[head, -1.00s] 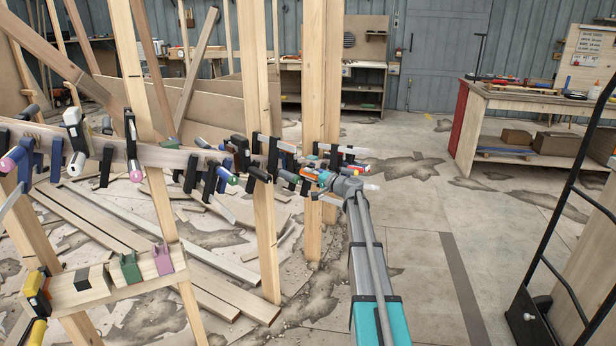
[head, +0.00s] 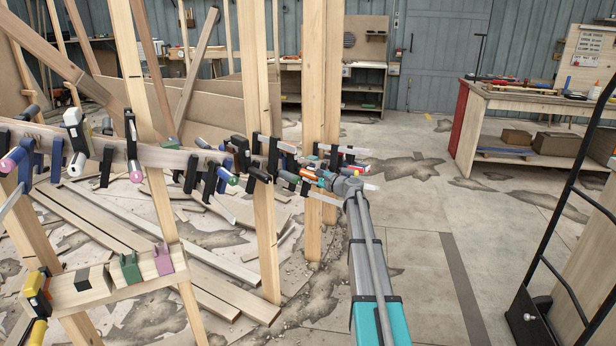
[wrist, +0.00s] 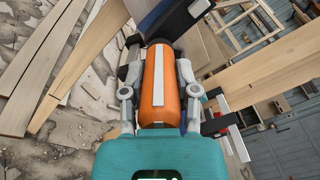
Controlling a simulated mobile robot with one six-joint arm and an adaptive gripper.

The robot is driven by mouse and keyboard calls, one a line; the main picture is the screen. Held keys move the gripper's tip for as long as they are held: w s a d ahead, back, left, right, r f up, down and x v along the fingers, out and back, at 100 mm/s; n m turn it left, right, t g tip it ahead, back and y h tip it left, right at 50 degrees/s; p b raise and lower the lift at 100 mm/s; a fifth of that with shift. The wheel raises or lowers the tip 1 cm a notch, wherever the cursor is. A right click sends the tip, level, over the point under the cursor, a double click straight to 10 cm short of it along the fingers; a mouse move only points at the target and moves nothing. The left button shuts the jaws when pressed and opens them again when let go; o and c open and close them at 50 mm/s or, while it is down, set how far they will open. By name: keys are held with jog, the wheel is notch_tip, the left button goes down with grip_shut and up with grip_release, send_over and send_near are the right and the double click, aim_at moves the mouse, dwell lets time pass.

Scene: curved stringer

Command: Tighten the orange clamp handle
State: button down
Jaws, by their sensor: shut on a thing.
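The orange clamp handle (wrist: 161,95) lies lengthwise between the two fingers of my gripper (wrist: 158,98) in the wrist view. It has a pale stripe along its top. My gripper is shut on it, with a finger on each side. Beyond the handle a black clamp part (wrist: 178,20) shows. In the head view my gripper (head: 328,184) is at the right end of the row of clamps, by the upright posts. Only a little orange shows there, and the arm hides part of the clamp.
Upright wooden posts (head: 312,120) stand close to my gripper. Loose planks (head: 130,255) lie on the floor. Open floor (head: 410,250) lies to the right.

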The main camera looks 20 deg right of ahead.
jog(key=m, duration=0.5)
jog(key=shift+m, duration=0.3)
jog(key=shift+d+m, duration=0.1)
jog(key=shift+m, duration=2.2)
jog(key=shift+c, duration=1.8)
grip_release()
jog(key=shift+s+d, duration=0.15)
jog(key=shift+s, duration=0.3)
jog(key=v, duration=1.1)
